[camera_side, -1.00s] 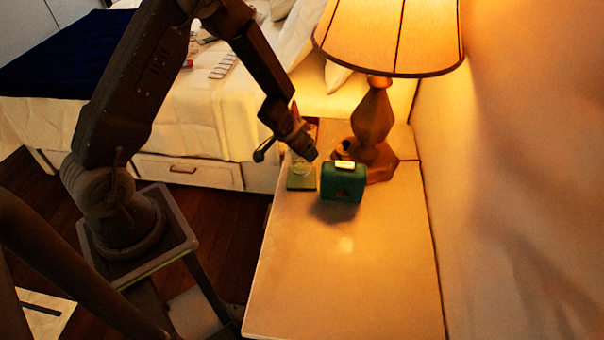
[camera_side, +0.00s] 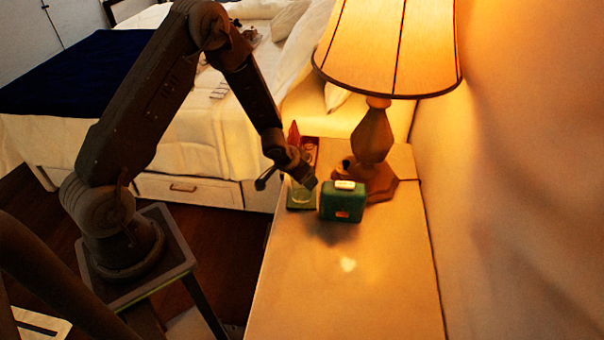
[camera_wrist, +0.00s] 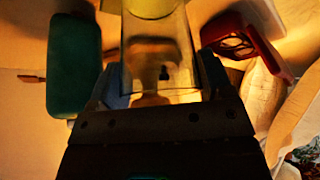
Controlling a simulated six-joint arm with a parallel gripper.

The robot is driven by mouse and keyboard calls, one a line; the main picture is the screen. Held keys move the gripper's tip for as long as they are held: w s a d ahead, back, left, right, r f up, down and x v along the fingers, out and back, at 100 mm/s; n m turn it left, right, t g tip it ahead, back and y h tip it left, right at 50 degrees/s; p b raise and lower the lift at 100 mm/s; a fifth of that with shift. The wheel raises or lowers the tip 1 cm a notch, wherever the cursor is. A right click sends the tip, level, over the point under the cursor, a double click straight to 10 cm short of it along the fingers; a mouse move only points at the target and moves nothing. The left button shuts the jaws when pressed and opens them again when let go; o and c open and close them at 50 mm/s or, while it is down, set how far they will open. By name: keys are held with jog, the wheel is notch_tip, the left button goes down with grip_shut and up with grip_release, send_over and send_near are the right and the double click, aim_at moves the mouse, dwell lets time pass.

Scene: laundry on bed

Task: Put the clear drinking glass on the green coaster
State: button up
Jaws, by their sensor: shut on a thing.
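My gripper (camera_side: 306,181) is shut on the clear drinking glass (camera_side: 302,194), close above the nightstand's left edge. In the wrist view, the see-through glass (camera_wrist: 160,45) stands out between the fingers. The green coaster (camera_side: 293,206) shows in the side view directly below and around the glass, left of a dark green box. The glass overlaps the coaster in the picture; I cannot tell whether its base touches it. The coaster is partly hidden by the glass and gripper.
The dark green box (camera_side: 342,203) stands close right of the glass; it also shows in the wrist view (camera_wrist: 75,65). A lamp (camera_side: 372,145) stands behind it. An open red case (camera_side: 309,147) lies behind the gripper. The nightstand's front (camera_side: 345,295) is clear.

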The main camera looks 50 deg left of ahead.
jog(key=shift+f, duration=0.1)
jog(key=o, duration=1)
jog(key=shift+o, duration=0.2)
jog(key=s+r+n+t+y, duration=0.15)
jog(key=s+r, duration=0.35)
jog(key=r, duration=0.8)
jog(key=s+r+n+t+y, duration=0.1)
jog(key=s+r+y, duration=0.3)
jog(key=r, duration=0.8)
jog(key=s+d+r+m+g+h, duration=0.1)
jog(key=s+d+r+h, duration=0.1)
jog(key=s+d, duration=0.3)
jog(key=s+d+r+m+g+h, duration=0.1)
jog(key=s+d+r, duration=0.4)
jog(key=s, duration=0.5)
jog(key=d+g+h, duration=0.1)
jog(key=h, duration=0.1)
jog(key=shift+s+d+r+m+h, duration=0.25)
jog(key=shift+s+d+m+h, duration=0.05)
jog(key=shift+s+m+h, duration=0.1)
